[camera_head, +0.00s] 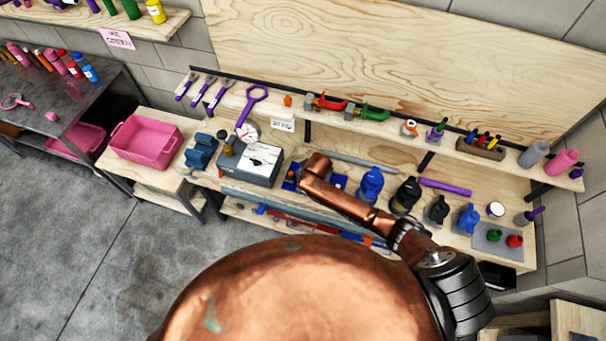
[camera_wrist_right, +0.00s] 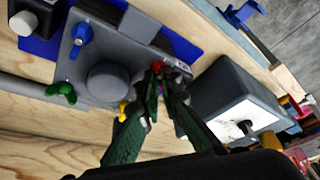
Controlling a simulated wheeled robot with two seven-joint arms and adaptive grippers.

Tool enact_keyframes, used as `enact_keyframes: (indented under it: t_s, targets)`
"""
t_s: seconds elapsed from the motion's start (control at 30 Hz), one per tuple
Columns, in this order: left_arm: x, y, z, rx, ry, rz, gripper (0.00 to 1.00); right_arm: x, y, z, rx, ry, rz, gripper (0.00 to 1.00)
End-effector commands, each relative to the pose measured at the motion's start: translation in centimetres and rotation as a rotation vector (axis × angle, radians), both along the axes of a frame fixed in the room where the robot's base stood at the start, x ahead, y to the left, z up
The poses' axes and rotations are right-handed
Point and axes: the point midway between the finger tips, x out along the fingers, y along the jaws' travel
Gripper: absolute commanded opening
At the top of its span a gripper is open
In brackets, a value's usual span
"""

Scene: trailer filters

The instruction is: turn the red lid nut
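The red lid nut (camera_wrist_right: 157,67) is small and partly hidden at the tips of my right gripper (camera_wrist_right: 164,84) in the right wrist view. The two green fingers slope together towards it, with a narrow gap between their tips; contact is unclear. The nut is at the edge of a grey lid (camera_wrist_right: 130,28) with a round knob (camera_wrist_right: 108,82). A blue nut (camera_wrist_right: 80,38), a green nut (camera_wrist_right: 62,93) and a partly hidden yellow nut (camera_wrist_right: 123,109) show around the lid. In the head view my right arm covers the lid and the gripper. My left gripper is out of view.
A dark box with a white top (camera_wrist_right: 238,112) stands close beside the right finger; it also shows in the head view (camera_head: 252,162). Blue (camera_head: 370,185) and black (camera_head: 405,195) bottle-like items stand to the right. A pink bin (camera_head: 145,140) is further left.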

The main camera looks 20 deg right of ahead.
Motion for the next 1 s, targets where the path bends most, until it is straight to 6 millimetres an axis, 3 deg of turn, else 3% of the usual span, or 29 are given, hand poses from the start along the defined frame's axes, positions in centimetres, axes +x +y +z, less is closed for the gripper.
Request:
enact_keyframes:
  t_s: [0.1,0.4,1.0]
  targets:
    - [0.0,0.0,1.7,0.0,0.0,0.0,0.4,-0.1,0.3,0.3,0.002,0.004,-0.111,0.0]
    - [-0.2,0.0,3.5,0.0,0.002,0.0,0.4,-0.1,0.5,0.1,0.002,0.004,-0.397,0.0]
    - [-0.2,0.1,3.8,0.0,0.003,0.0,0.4,0.1,0.5,-0.1,0.001,0.0,-0.807,0.0]
